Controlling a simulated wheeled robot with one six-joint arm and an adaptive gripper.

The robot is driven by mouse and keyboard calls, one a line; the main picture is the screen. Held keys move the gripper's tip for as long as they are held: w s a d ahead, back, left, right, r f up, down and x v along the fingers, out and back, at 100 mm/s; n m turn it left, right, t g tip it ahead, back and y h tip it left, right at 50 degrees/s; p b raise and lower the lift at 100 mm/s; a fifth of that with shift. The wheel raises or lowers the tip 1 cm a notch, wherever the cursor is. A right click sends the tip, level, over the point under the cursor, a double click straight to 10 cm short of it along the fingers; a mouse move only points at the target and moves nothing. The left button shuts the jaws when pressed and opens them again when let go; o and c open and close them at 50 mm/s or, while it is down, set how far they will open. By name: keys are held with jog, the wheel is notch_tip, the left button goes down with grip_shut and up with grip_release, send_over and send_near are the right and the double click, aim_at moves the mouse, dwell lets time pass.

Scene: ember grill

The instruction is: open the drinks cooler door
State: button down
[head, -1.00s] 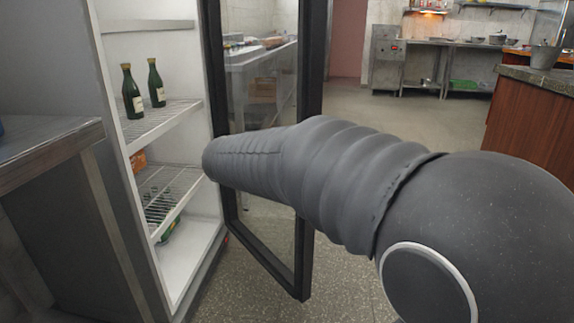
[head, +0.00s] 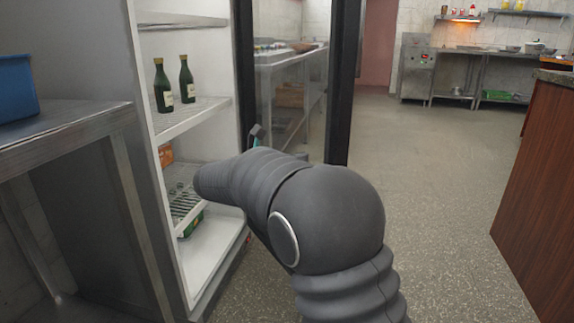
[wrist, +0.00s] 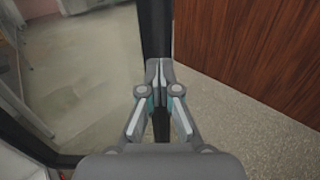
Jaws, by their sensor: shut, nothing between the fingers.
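The drinks cooler (head: 218,262) stands at left in the head view, its white inside and wire shelves exposed. Its black-framed glass door (head: 343,85) stands swung out wide to the right of the opening. My arm crosses in front of the door's lower part and hides it. Only a small part of my gripper shows above the arm in the head view. In the wrist view my gripper (wrist: 157,72) is shut and empty, its fingertips in front of a black door bar (wrist: 154,28). I cannot tell whether they touch it.
Two green bottles (head: 174,84) stand on a cooler shelf. A steel table (head: 75,128) with a blue bin (head: 16,88) is close at left. A wood-panelled counter (head: 540,160) stands at right. The speckled floor (head: 440,190) between is clear.

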aim_at(332, 150)
jog(key=b+x, duration=0.1)
jog(key=x, duration=0.7)
